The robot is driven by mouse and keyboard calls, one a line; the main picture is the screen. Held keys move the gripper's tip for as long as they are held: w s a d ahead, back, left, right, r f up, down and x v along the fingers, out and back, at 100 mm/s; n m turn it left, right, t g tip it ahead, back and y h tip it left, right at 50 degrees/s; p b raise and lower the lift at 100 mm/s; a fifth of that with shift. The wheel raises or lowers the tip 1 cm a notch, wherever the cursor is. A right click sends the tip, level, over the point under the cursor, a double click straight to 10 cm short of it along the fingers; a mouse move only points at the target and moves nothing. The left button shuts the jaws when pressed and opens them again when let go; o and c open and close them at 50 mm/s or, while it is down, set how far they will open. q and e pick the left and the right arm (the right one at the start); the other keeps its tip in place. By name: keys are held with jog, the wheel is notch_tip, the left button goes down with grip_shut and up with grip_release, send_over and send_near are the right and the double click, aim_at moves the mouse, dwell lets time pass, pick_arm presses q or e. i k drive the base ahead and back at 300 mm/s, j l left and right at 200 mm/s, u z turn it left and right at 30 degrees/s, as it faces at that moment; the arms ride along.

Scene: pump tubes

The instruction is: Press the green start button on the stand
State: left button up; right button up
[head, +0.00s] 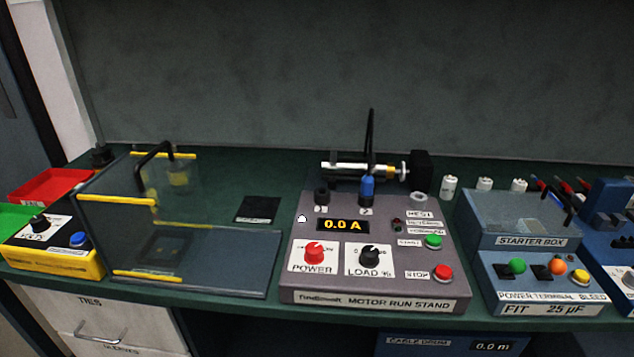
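The grey motor run stand (375,299) stands on the bench at the centre of the head view. The green start button (433,241) is on the right side of its sloped top, beside a small white label. The red stop button (442,272) is just below it. The display (343,226) reads 0.0 A. A red power knob (315,252) and a black load knob (369,257) are on the front left of the panel. Nothing covers the green button. Neither of my grippers is in the head view.
A transparent guard box with yellow edges (115,199) stands to the left. A blue starter box (530,241) stands close on the right. A motor with a shaft (345,170) and a black cable (369,135) are behind the panel. The air above the stand is clear.

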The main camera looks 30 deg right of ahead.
aim_at(433, 240)
jog(key=i+l+z, duration=0.1)
jog(key=z, duration=1.45)
